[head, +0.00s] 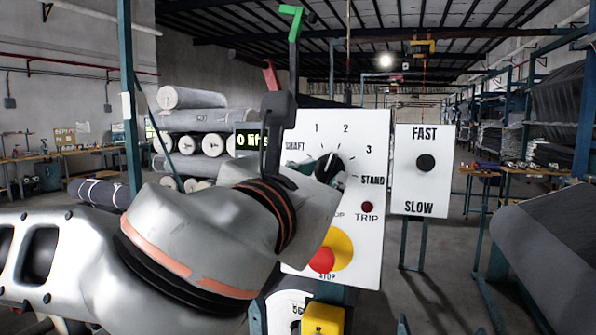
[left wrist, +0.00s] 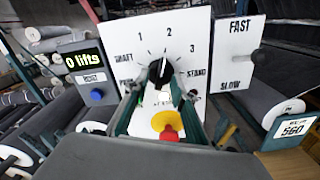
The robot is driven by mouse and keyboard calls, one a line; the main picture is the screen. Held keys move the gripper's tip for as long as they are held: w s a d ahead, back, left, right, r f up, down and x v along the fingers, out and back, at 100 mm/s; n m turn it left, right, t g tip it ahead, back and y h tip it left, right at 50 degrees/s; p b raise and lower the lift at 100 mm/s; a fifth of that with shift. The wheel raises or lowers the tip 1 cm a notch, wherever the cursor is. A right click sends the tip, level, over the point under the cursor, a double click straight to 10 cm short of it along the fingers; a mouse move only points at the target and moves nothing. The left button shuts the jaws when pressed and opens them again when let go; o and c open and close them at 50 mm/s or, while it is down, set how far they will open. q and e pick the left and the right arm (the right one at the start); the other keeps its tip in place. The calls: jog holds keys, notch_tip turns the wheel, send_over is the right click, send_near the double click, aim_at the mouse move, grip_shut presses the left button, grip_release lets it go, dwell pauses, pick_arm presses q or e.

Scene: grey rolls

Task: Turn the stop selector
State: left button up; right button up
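The stop selector (head: 328,168) is a round black knob with a white pointer on a white panel (head: 372,240), among the marks SHAFT, 1, 2, 3 and STAND. In the left wrist view the selector (left wrist: 160,72) points up, roughly toward 2. My left gripper (left wrist: 158,98) is just in front of and below the knob in that view. Its two fingers are apart, with the panel showing between them; contact with the knob cannot be made out. My right gripper is in neither view.
A red stop button (head: 322,260) on a yellow disc (head: 342,248) and a dark red TRIP lamp (head: 367,207) lie below the selector. A FAST/SLOW plate (head: 424,190) stands to the right. A "0 lifts" display (left wrist: 82,61) is at left. Grey rolls (head: 190,97) are stacked behind.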

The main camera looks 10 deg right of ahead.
pick_arm(q)
jog(key=shift+w+d, duration=0.1)
jog(key=shift+w, duration=0.05)
grip_shut()
